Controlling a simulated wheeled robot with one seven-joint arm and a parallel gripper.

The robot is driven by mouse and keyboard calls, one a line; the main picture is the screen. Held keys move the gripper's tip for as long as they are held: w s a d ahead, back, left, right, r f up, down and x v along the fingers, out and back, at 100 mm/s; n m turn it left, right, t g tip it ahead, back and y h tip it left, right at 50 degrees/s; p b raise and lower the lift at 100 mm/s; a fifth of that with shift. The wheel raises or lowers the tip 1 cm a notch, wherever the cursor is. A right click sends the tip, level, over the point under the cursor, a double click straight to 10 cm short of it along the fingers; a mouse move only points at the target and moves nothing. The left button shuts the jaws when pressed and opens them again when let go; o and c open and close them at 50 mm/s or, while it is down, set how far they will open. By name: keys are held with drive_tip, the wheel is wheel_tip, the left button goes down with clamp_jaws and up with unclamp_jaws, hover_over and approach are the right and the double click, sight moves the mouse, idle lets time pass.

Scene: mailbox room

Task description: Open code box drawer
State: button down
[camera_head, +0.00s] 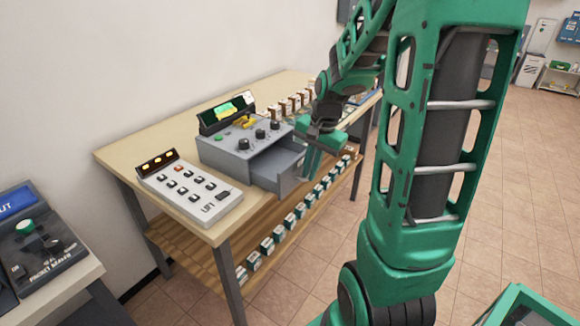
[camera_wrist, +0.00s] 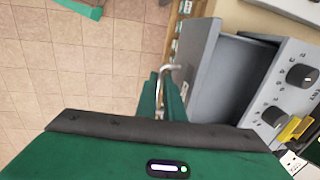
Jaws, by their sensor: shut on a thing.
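The grey code box (camera_head: 222,157) stands on the table, with black knobs, a green button and a small green display on top. Its drawer (camera_head: 268,177) is slid out toward my gripper, and its inside looks empty. In the wrist view the drawer (camera_wrist: 197,62) stands out from the box's knob panel (camera_wrist: 292,92). My gripper (camera_head: 308,163) is at the drawer's front. In the wrist view my green fingers (camera_wrist: 161,98) are shut on the metal drawer handle (camera_wrist: 171,68). The fingers hide part of the handle.
A white keypad panel (camera_head: 188,190) with several black keys lies left of the code box on the table (camera_head: 130,152). Small boxes stand behind it and along the wooden lower shelf (camera_head: 190,243). Another console (camera_head: 40,250) is at far left.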

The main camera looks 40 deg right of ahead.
drive_tip(key=shift+s+d, duration=0.2)
drive_tip(key=shift+s, duration=0.25)
drive_tip(key=shift+s+d, duration=0.2)
drive_tip(key=shift+s, duration=0.25)
drive_tip(key=c, duration=2.2)
unclamp_jaws()
drive_tip(key=shift+a, duration=0.1)
drive_tip(key=shift+r, duration=0.15)
drive_tip(key=r, duration=0.3)
drive_tip(key=s+r, duration=0.1)
drive_tip(key=r, duration=0.6)
drive_tip(key=shift+s+d+r, duration=0.2)
drive_tip(key=shift+s+d, duration=0.1)
drive_tip(key=s+a+f+n, duration=0.1)
drive_tip(key=s+a+n, duration=0.1)
drive_tip(key=s, duration=0.4)
drive_tip(key=s+a+f+n+g, duration=0.1)
drive_tip(key=s+f+n, duration=0.1)
drive_tip(key=s, duration=0.4)
drive_tip(key=s+a+f+n+g, duration=0.1)
drive_tip(key=s+a+f+n, duration=0.1)
drive_tip(key=s, duration=0.4)
drive_tip(key=shift+s+a+f+n, duration=0.2)
drive_tip(key=shift+s+a+n, duration=0.2)
drive_tip(key=shift+n, duration=0.4)
